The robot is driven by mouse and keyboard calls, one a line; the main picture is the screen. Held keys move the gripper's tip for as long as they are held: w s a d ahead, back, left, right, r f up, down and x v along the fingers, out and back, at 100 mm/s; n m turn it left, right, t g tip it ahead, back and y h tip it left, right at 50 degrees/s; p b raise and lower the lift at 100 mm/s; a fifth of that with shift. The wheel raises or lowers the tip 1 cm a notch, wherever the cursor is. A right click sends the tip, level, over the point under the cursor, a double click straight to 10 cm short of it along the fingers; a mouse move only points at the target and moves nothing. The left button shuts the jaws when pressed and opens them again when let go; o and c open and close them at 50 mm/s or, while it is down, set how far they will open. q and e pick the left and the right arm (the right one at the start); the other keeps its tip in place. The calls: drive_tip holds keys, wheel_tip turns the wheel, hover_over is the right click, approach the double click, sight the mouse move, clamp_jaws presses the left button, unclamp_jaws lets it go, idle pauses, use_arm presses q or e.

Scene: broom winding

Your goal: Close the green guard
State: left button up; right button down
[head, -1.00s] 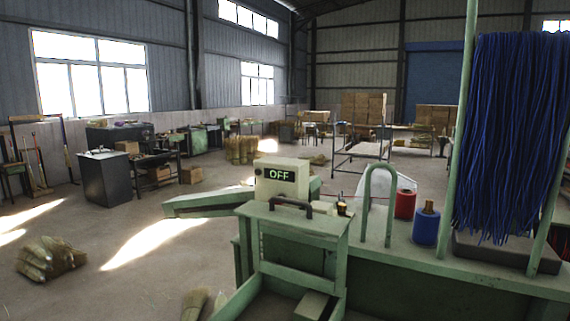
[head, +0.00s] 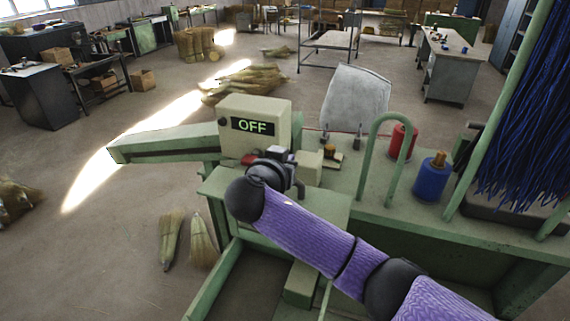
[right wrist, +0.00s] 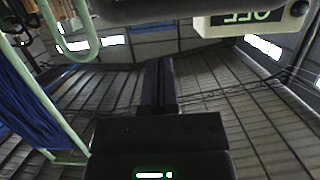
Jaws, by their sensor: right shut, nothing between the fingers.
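The green guard (head: 325,212) is at the front of the green machine, in the lower middle of the head view. My purple right arm crosses in front and hides much of it. A small part of its dark handle (head: 300,188) seems to show beside my right wrist. My right gripper (head: 276,156) is at the guard's top, in front of the control box. It also shows in the right wrist view (right wrist: 159,85), its fingers together and empty. Whether it touches the handle, I cannot tell. My left gripper is not in view.
The control box (head: 254,128) reads OFF, close behind my gripper. A green hoop (head: 372,150), a red spool (head: 402,141) and a blue spool (head: 432,177) stand on the machine top to the right. Blue strands (head: 525,125) hang at the far right.

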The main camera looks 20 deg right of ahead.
drive_tip(key=x, duration=0.4)
drive_tip(key=shift+w+d+p, duration=0.1)
drive_tip(key=shift+w+p, duration=0.1)
drive_tip(key=shift+p, duration=0.1)
drive_tip(key=s+a+f+p, duration=0.1)
drive_tip(key=s+a+p, duration=0.1)
drive_tip(key=s, duration=0.1)
drive_tip(key=shift+f, duration=0.4)
drive_tip(key=shift+s+a+f, duration=0.1)
drive_tip(key=shift+f, duration=0.05)
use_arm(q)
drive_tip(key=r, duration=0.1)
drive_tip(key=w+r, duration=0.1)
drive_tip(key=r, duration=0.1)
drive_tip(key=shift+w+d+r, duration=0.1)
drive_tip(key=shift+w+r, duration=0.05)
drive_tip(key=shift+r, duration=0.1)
use_arm(e)
drive_tip(key=shift+f, duration=0.15)
